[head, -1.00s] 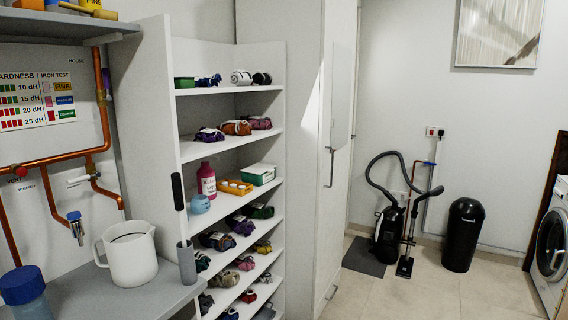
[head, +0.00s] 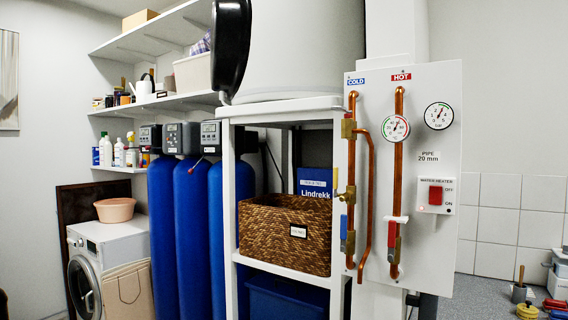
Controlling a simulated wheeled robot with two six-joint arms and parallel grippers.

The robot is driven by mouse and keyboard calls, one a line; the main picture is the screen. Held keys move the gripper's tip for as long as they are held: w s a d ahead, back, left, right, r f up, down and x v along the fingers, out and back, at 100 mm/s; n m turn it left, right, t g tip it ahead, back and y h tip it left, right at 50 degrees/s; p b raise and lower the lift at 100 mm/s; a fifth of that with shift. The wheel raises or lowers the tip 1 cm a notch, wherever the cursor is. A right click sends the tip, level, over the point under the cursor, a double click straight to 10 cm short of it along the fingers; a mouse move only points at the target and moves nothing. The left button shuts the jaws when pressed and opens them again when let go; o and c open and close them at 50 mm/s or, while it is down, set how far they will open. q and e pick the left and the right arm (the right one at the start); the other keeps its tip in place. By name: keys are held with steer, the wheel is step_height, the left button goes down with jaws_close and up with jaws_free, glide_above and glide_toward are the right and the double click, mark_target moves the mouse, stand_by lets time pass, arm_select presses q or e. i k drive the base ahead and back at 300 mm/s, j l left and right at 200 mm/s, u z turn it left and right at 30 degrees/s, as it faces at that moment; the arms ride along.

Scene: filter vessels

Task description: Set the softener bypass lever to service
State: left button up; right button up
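Several tall blue softener tanks with dark grey control heads stand in a row left of the white shelf frame. I see the left tank (head: 162,235), the middle tank (head: 191,235) and the right tank (head: 232,230). A small lever with a red end (head: 191,170) sticks out below the heads, in front of the middle and right tanks. It may be the bypass lever; its setting and any service marking are too small to read. Neither of my grippers can be made out in the head view.
A washing machine (head: 108,262) with a pink basin (head: 115,210) stands left of the tanks. The white shelf frame (head: 228,240) holds a wicker basket (head: 285,235). A pipe panel (head: 435,150) with gauges and valves is to the right. Dark parts show at the bottom edge.

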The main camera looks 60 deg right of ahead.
mark_target(191, 172)
steer(key=i+l+z, duration=0.1)
steer(key=z, duration=0.35)
steer(key=i+z, duration=0.25)
steer(key=z, duration=0.15)
steer(key=i+z, duration=0.15)
steer(key=z, duration=0.3)
steer(key=i+z, duration=0.2)
steer(key=z, duration=0.2)
steer(key=i+j, duration=0.35)
steer(key=i, duration=0.2)
